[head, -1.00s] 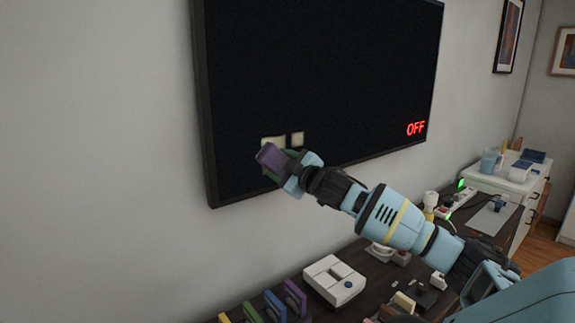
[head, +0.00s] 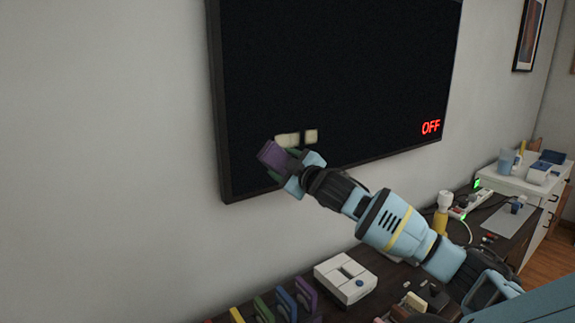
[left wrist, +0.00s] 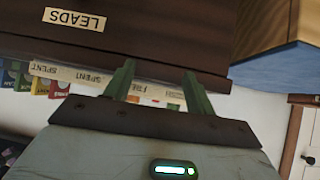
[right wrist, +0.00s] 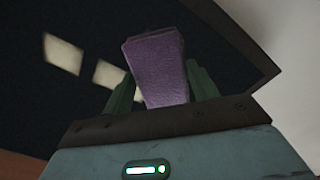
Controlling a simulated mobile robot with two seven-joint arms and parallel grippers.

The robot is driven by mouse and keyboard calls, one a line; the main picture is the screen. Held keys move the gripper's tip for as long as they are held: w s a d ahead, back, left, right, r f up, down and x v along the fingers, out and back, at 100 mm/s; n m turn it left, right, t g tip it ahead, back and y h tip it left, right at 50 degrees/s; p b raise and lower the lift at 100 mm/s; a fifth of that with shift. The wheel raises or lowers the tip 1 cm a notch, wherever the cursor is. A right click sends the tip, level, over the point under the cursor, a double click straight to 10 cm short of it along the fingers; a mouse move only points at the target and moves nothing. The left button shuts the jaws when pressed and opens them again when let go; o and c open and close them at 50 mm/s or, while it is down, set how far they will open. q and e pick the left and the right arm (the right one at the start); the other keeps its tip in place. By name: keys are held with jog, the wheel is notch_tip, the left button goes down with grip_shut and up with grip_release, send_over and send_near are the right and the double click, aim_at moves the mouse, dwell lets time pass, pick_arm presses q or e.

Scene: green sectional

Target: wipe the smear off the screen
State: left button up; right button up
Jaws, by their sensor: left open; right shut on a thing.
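The black screen (head: 340,70) hangs on the wall with a red OFF at its lower right. My right gripper (head: 284,166) is shut on a purple block (head: 272,154), held just below and left of the patches. I cannot tell whether the block touches the screen.
Below the screen is a dark table with a white device (head: 345,281) and several upright coloured pieces (head: 285,303). A yellow and white bottle (head: 442,212) and a power strip (head: 470,202) stand to the right. The wall left of the screen is bare.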

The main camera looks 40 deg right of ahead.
aim_at(299, 146)
jog(key=shift+r, duration=0.1)
jog(key=shift+a+r, duration=0.1)
jog(key=shift+r, duration=1.2)
jog(key=shift+s+d, duration=0.2)
jog(key=shift+d, duration=1.65)
jog(key=shift+s+d, duration=0.2)
jog(key=shift+d, duration=1.6)
jog(key=shift+d, duration=0.1)
